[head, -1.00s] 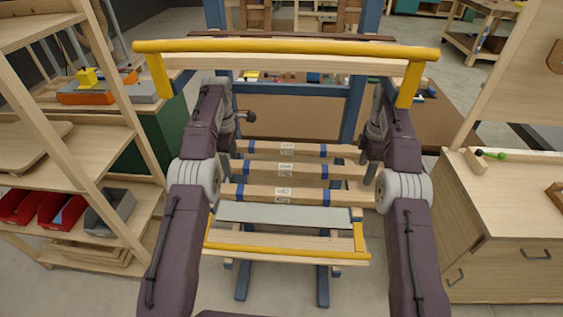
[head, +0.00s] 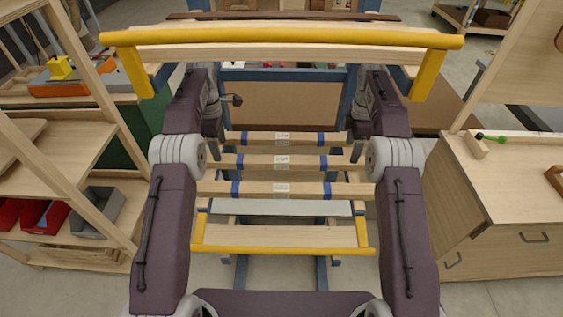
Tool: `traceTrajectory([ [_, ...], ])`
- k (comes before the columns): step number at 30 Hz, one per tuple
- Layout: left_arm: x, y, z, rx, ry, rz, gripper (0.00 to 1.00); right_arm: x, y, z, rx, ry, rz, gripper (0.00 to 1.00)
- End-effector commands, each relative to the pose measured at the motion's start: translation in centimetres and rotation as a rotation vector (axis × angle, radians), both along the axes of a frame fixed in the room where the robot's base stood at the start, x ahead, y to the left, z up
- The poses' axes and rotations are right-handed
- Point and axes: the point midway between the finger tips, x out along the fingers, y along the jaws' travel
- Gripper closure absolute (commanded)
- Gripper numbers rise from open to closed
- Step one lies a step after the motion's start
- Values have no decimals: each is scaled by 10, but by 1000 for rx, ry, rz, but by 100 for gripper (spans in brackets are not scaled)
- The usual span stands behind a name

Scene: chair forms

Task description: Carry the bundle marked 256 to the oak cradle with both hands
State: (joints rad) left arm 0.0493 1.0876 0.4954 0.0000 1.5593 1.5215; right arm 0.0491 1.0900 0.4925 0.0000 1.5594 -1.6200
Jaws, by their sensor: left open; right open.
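Three long wooden bundles lie crosswise, one behind another, each with blue bands and a white label: the far bundle (head: 302,138), the middle bundle (head: 302,162) and the near bundle (head: 305,189). The label print is too small to read, so I cannot tell which is 256. My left gripper (head: 214,150) is open at the left ends of the bundles. My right gripper (head: 356,151) is open at their right ends. Both look empty; whether they touch a bundle I cannot tell. I cannot identify the oak cradle for sure.
A yellow rail (head: 290,39) on a wooden beam spans the top of the view. A lower yellow rail (head: 285,250) lies in front of the bundles. Wooden shelves with red bins (head: 45,219) stand left; a wooden cabinet (head: 520,240) stands right.

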Motion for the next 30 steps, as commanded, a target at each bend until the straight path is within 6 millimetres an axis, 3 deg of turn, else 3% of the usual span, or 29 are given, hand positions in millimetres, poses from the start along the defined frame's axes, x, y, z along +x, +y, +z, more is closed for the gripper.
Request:
traceTrajectory([
  [9, -1, 0, -46, 0, 2, 0, 34, -1, 0, -46, 0, 2, 0, 34],
  [22, -1, 0, -55, 0, -1, 0, 34, -1, 0, -55, 0, 0, 0, 34],
  [29, -1, 0, -55, 0, -1, -1, 98, -1, 0, -55, 0, 0, 0, 98],
  [30, -1, 0, -55, 0, -1, -1, 100, -1, 0, -55, 0, 0, 0, 100],
])
